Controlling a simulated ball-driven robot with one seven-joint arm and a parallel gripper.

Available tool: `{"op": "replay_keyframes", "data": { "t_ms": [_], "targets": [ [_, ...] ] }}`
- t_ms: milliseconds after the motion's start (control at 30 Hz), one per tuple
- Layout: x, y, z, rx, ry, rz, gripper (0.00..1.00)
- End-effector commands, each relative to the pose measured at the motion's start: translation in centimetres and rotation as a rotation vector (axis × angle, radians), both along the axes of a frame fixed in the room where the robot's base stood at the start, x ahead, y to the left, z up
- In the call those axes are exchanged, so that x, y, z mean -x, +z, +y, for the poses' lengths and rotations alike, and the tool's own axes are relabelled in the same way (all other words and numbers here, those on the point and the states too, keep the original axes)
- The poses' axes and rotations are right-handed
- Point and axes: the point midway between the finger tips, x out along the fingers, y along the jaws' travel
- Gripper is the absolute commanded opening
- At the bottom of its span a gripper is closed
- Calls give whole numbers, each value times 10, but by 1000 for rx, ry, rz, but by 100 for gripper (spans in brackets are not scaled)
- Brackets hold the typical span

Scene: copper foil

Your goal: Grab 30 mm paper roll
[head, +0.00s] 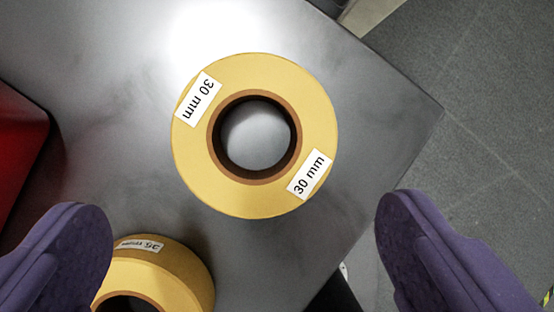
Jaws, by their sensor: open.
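The 30 mm paper roll (254,72) lies flat on the grey metal table, near its right corner. It is a yellow ring with a brown core, an open centre and two white "30 mm" labels. My gripper (243,225) is open and empty, with a purple finger at the lower left and another at the lower right. In the picture the roll lies above and between the fingertips, and neither finger appears to touch it.
A second yellow roll (187,278) with a white label, apparently "35 mm", sits at the bottom left beside the left finger, partly cut off. A red object (20,145) stands at the left edge. The table (90,75) ends at the right, with grey floor (480,110) beyond.

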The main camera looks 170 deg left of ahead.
Motion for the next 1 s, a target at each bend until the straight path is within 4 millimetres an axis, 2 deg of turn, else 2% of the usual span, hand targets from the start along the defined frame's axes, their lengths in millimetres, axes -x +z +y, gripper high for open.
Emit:
{"op": "replay_keyframes", "data": {
  "t_ms": [33, 267, 500, 733, 767, 933, 1000],
  "targets": [
    [0, -9, -2, 0, -2, 4, 100],
    [-9, -32, -8, -1, -2, 0, 100],
    [-22, -67, -18, -2, -1, 0, 100],
    [-23, -67, -19, -2, 1, -1, 100],
    [-23, -67, -19, -2, 1, -1, 95],
    [-23, -67, -19, -2, 1, -1, 56],
    [-23, -67, -19, -2, 1, -1, 56]
  ]
}}
